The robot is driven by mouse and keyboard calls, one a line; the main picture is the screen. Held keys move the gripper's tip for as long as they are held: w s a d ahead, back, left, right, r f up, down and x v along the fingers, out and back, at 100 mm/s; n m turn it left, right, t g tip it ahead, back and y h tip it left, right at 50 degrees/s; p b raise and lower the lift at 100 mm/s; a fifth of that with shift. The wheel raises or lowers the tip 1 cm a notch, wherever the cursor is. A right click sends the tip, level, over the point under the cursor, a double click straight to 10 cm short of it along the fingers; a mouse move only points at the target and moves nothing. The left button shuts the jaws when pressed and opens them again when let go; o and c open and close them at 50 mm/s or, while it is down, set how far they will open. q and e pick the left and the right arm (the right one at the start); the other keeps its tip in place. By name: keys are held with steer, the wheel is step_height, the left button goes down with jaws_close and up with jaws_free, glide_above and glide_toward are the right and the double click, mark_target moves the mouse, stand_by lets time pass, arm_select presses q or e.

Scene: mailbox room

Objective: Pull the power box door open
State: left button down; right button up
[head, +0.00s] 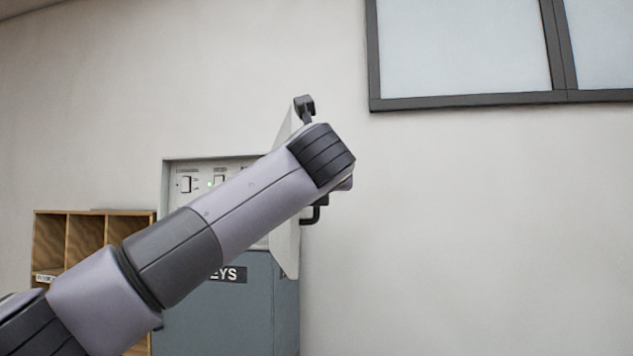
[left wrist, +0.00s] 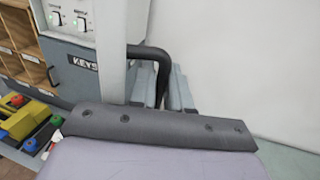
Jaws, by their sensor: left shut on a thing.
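The power box (head: 183,168) is on the wall in the head view, partly hidden by my left arm. Its white door (head: 287,255) stands swung out, seen nearly edge-on, and switches with green lights show inside the box. The black door handle (head: 317,212) is on the door's right face. In the left wrist view, the door (left wrist: 110,60) is upright and the black handle (left wrist: 150,50) bends down between the grey fingers of my left gripper (left wrist: 162,95), which is shut on it. In the head view my left wrist hides the fingers. My right gripper is out of view.
A blue-grey cabinet with a KEYS label (head: 230,275) is below the box. Wooden cubbyholes (head: 85,235) stand to the left. Coloured items (left wrist: 25,120) lie at the left in the wrist view. A window (head: 460,50) is upper right; the wall right of the door is bare.

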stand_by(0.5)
arm_select(q)
steer(key=c, duration=1.3)
jaws_free()
steer(key=s+b, duration=0.3)
steer(key=s, duration=0.4)
steer(key=shift+d+b, duration=0.4)
